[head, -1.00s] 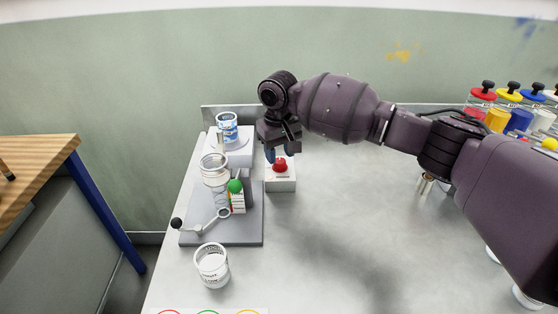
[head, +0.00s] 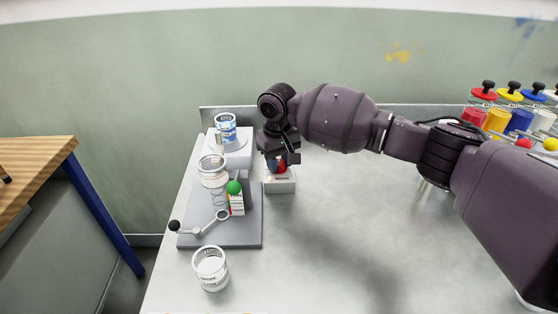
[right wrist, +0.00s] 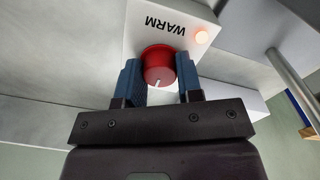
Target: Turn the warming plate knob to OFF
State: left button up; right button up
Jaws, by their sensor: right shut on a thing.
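The red knob (head: 282,170) sits on a small white control box (head: 280,186), mostly hidden behind my right gripper in the head view. In the right wrist view, the red knob (right wrist: 158,62) stands between the two blue fingers of my right gripper (right wrist: 159,75), which is shut on it. A white pointer mark on the knob points toward the bottom of that view. The word WARM is printed on the box face (right wrist: 140,40), upside down, and an orange lamp (right wrist: 201,36) beside it is lit. My left gripper is not in view.
Left of the box, a grey stand (head: 190,235) carries a glass vessel and a lever. The counter's middle is clear.

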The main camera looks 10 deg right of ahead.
jog(key=shift+r, duration=0.1)
jog(key=shift+r+n+p, duration=0.15)
jog(key=shift+n+p, duration=0.5)
jog(key=shift+n, duration=0.15)
jog(key=shift+n+p, duration=0.5)
jog(key=shift+n, duration=0.3)
jog(key=n+p, duration=0.1)
jog(key=n, duration=0.1)
jog(key=shift+n, duration=0.4)
jog(key=n, duration=0.2)
jog(key=shift+n+p, duration=0.3)
jog(key=n, duration=0.4)
jog(key=shift+f+n, duration=0.2)
jog(key=shift+n, duration=0.1)
jog(key=n, duration=0.4)
jog(key=shift+n, duration=0.3)
